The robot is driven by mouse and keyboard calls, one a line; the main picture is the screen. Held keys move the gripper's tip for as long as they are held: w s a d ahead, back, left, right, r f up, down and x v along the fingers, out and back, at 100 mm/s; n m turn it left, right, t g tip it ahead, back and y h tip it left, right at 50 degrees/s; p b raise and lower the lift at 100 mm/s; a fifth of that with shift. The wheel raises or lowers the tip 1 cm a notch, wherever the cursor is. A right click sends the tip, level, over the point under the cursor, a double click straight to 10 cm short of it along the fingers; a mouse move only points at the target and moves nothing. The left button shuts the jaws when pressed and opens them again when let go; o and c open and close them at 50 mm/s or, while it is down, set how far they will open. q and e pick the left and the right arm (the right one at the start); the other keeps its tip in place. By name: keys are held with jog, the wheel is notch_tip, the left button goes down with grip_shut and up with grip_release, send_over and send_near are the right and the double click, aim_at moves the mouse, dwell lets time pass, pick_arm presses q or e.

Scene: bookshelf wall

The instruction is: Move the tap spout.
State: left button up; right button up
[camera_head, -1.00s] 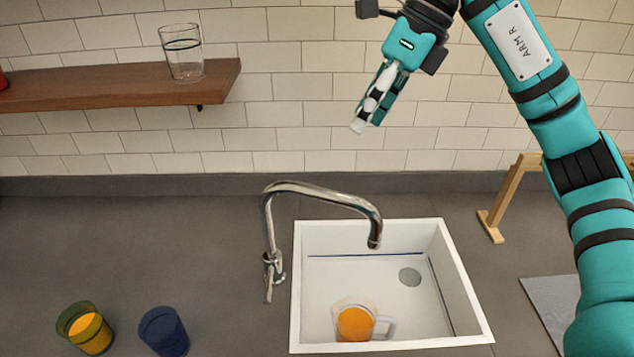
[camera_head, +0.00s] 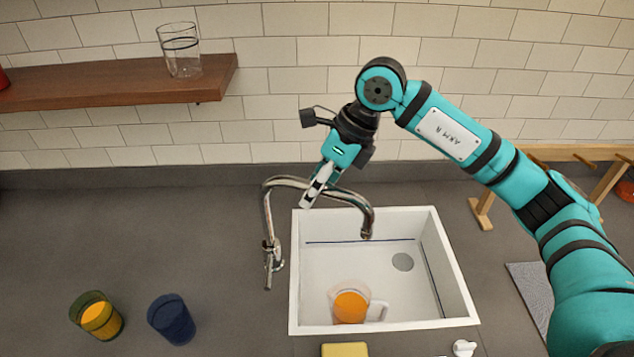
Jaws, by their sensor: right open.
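The chrome tap (camera_head: 268,225) stands on the counter at the left of the white sink. Its curved spout (camera_head: 354,197) arches right, with its outlet over the basin. My right gripper (camera_head: 308,200) points down and left, its fingertips overlapping the upper part of the spout arch in the picture. It is open with nothing seen between its fingers; I cannot tell whether it touches the spout. My left gripper is not in view.
The white sink (camera_head: 297,270) holds a clear jug (camera_head: 349,304) with orange contents. A yellow-green cup (camera_head: 96,315) and a blue cup (camera_head: 171,318) stand left on the counter. A wooden shelf (camera_head: 110,85) carries a glass (camera_head: 180,50). A yellow block (camera_head: 344,350) lies in front.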

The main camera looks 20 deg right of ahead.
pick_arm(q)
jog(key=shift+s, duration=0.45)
pick_arm(e)
jog(key=shift+c, duration=0.4)
grip_shut()
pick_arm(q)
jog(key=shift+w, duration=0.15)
